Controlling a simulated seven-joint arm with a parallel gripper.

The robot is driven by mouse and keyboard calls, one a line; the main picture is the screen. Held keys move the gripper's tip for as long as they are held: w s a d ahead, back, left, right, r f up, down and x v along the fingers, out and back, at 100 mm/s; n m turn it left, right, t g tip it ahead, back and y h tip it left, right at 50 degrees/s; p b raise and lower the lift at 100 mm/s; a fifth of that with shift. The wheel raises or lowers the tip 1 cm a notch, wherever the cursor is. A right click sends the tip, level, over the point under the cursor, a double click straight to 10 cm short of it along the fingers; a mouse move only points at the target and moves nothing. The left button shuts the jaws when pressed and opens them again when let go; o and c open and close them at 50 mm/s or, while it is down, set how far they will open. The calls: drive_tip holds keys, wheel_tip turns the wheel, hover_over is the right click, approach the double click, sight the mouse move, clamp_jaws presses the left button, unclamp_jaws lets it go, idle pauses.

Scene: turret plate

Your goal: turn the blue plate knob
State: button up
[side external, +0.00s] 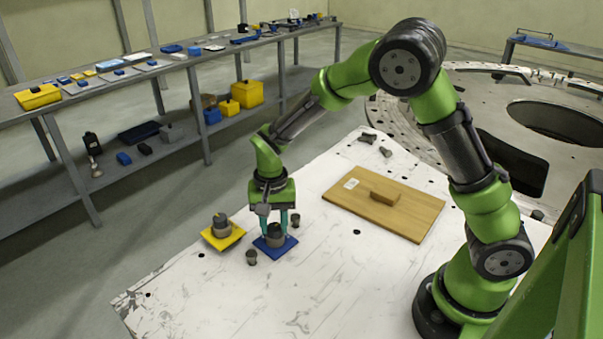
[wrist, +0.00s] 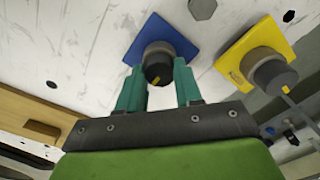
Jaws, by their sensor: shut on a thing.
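The blue plate (side external: 275,247) lies flat on the white table. Its knob (side external: 275,233) is a dark cap on a grey round base. My gripper (side external: 277,225) points down over the blue plate, its teal fingers shut on the knob, one on each side. In the wrist view, the blue plate (wrist: 182,42) shows behind the knob (wrist: 157,68), and a yellow mark is on the knob's dark top. The fingertips of my gripper (wrist: 158,80) hide the knob's sides.
A yellow plate (side external: 223,241) with a similar knob lies close by on the left. Small grey pieces (side external: 251,257) (side external: 296,220) stand beside the blue plate. A wooden board (side external: 410,214) with a wooden block (side external: 384,197) lies to the right. The table's front is clear.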

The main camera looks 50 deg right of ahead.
sight(273, 226)
drive_tip(key=o, duration=1.1)
drive_tip(key=shift+c, duration=0.2)
wheel_tip(273, 226, up, 17)
drive_tip(key=s+d+r+n+t+y, duration=0.1)
drive_tip(key=s+r+n+t, duration=0.1)
drive_tip(key=s, duration=0.6)
drive_tip(key=s+d+r+n+t+y, duration=0.1)
drive_tip(key=s+d+n+t, duration=0.1)
drive_tip(key=s+t, duration=0.3)
drive_tip(key=s+n, duration=0.1)
drive_tip(key=s, duration=0.3)
drive_tip(key=shift+r, duration=0.35)
